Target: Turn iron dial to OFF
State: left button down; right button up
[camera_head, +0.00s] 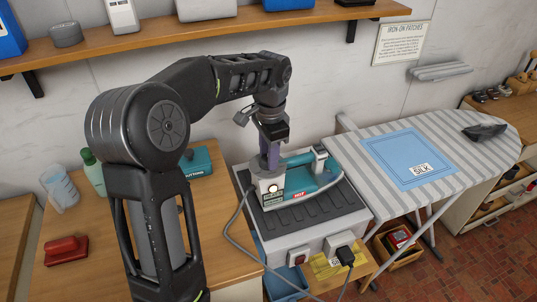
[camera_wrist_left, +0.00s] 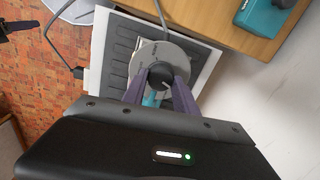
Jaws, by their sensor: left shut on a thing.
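The teal and white iron (camera_head: 322,183) lies on a dark ribbed mat on a white stand (camera_head: 310,230). My left gripper (camera_head: 268,168) reaches down to the rear end of the iron. In the left wrist view, the two purple fingers (camera_wrist_left: 163,92) are shut on the sides of the round black dial (camera_wrist_left: 160,75). A pale ring with small markings surrounds the dial; the markings are too small to read. In the head view the fingers hide the dial.
A grey cord (camera_head: 232,235) runs from the iron to a plug at the stand's front. The striped ironing board (camera_head: 365,150) with a blue cloth marked SILK (camera_head: 410,158) is at the right.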

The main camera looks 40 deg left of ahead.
pick_arm(q)
jog(key=shift+w+n, duration=0.1)
jog(key=shift+n, duration=1.9)
jog(key=c, duration=1)
grip_release()
jog(key=shift+o, duration=0.2)
